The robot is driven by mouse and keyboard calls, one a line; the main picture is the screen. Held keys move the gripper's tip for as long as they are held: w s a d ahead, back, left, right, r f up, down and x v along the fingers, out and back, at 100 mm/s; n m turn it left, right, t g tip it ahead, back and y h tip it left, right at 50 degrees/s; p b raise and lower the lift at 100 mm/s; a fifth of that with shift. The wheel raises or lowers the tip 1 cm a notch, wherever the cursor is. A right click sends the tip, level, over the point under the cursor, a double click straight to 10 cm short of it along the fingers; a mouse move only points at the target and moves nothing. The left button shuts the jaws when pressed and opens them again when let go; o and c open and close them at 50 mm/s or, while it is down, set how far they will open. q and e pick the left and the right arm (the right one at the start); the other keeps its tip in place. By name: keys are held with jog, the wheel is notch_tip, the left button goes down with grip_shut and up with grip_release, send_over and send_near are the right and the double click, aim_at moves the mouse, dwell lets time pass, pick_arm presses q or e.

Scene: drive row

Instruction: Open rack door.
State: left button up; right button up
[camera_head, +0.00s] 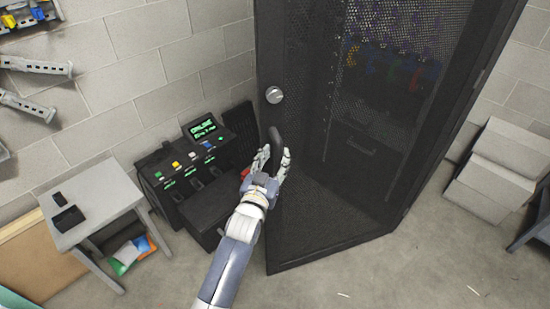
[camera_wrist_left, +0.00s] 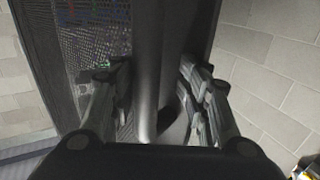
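The rack door (camera_head: 315,200) is a tall dark panel with a perforated mesh. It carries a round silver knob (camera_head: 274,95) and, below that, a dark upright handle (camera_head: 275,140). My left gripper (camera_head: 273,158) is at the handle, with one finger on each side of it. In the left wrist view, the handle (camera_wrist_left: 150,80) runs between the fingers (camera_wrist_left: 155,85). A narrow gap shows on its left side, so the gripper looks open around the handle rather than clamped. Whether the right finger touches it is unclear. The door looks closed. My right gripper is not in view.
A black console (camera_head: 190,165) with coloured buttons and a green-lit screen stands left of the rack. A small grey table (camera_head: 95,200) is farther left. Grey boxes (camera_head: 495,170) are stacked at the right. The floor in front of the door is mostly clear.

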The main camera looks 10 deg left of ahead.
pick_arm(q)
jog(key=shift+d, duration=0.3)
jog(key=shift+s+f, duration=0.1)
jog(key=shift+s, duration=0.25)
jog(key=s+a, duration=0.1)
jog(key=s, duration=1)
jog(key=shift+s, duration=0.15)
